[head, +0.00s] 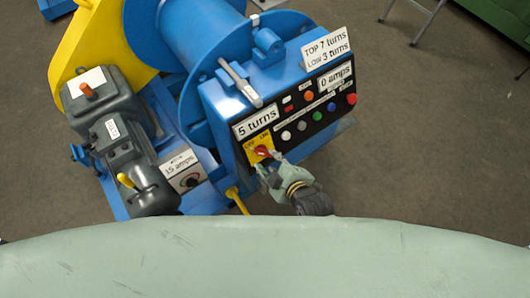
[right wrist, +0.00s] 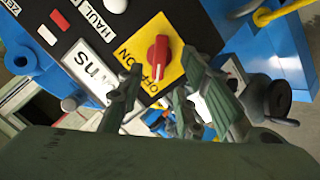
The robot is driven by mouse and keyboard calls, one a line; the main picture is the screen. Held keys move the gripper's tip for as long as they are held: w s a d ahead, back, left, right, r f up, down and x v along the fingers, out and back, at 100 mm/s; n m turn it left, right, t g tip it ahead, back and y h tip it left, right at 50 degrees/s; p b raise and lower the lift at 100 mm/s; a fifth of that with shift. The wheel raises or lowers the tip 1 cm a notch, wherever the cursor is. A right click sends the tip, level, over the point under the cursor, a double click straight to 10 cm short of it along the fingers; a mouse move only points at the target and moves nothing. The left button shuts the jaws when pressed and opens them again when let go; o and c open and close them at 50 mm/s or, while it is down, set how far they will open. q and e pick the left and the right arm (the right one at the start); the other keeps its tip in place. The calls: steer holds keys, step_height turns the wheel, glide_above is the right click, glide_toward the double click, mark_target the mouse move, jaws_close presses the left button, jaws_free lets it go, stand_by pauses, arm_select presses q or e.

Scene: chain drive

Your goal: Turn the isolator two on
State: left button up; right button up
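A red rotary switch (right wrist: 158,50) sits on a yellow plate (right wrist: 176,71) marked OFF and ON. The switch (head: 262,151) is at the lower left corner of the blue control box's black panel in the head view. I cannot tell which label its handle points at. My right gripper (head: 263,164) is just in front of the switch. In the right wrist view its two fingers (right wrist: 162,67) are apart, one on either side of the red handle, with a gap visible; contact is not visible. My left gripper is not in view.
The blue control box (head: 225,120) carries several buttons, a metal lever (head: 240,83) and number signs. A grey motor (head: 110,110) and a yellow-handled lever (head: 126,181) stand at the left. A yellow rod (head: 238,201) is close to my right gripper's left.

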mark_target(265, 154)
steer(key=x, duration=0.5)
steer(key=shift+w+f, duration=0.25)
steer(key=shift+d, duration=0.1)
jaws_close()
